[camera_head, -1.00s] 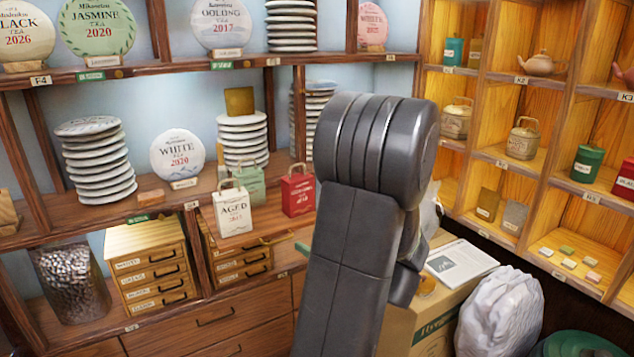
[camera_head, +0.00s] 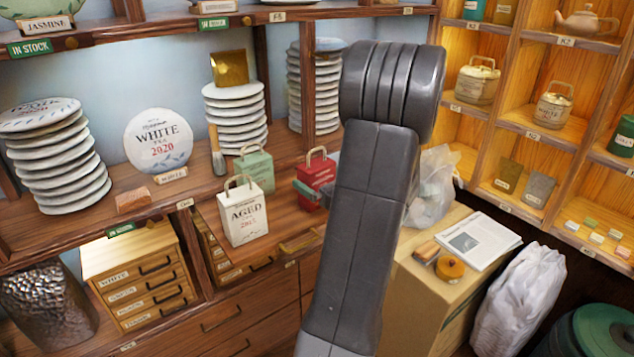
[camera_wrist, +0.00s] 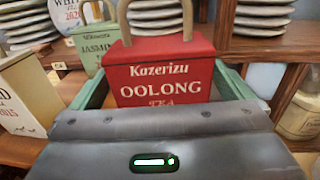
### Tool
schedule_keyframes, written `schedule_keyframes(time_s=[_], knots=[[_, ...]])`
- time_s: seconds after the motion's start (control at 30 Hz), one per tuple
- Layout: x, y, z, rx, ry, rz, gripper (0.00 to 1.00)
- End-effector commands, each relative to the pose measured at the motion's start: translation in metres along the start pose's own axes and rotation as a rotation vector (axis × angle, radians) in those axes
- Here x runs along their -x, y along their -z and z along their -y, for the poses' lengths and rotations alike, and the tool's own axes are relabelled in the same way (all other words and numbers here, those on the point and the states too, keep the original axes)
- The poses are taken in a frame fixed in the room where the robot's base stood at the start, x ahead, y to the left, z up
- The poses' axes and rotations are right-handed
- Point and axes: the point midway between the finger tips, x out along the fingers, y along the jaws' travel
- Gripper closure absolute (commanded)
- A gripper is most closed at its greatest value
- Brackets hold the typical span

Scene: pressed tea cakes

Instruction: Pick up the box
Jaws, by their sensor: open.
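A red box (camera_wrist: 160,72) with a tan handle and the label "Kozerizu OOLONG TEA" stands upright in the wrist view, directly in front of my gripper (camera_wrist: 162,84). The green fingers are open, one on each side of the box's lower part. I cannot tell whether either finger touches it. In the head view the red box (camera_head: 316,172) stands on the wooden counter, partly hidden by my gripper and arm. A green jasmine box (camera_head: 254,167) and a white box labelled "AGED" (camera_head: 244,212) stand to its left.
Stacked pale tea cakes (camera_head: 236,117) stand behind the boxes. A wooden drawer unit (camera_head: 137,262) is at lower left. A cardboard box (camera_head: 430,280) with a booklet (camera_head: 478,240) on top is at right, near a white bag (camera_head: 520,300). Lit shelves (camera_head: 540,85) line the right.

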Motion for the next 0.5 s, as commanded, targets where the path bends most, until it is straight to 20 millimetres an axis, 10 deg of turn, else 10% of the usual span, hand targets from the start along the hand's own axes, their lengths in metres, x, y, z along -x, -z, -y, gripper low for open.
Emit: schedule_keyframes(time_s=[0.5], knots=[[-0.030,-0.001,0.001,0.000,0.000,0.000,0.06]])
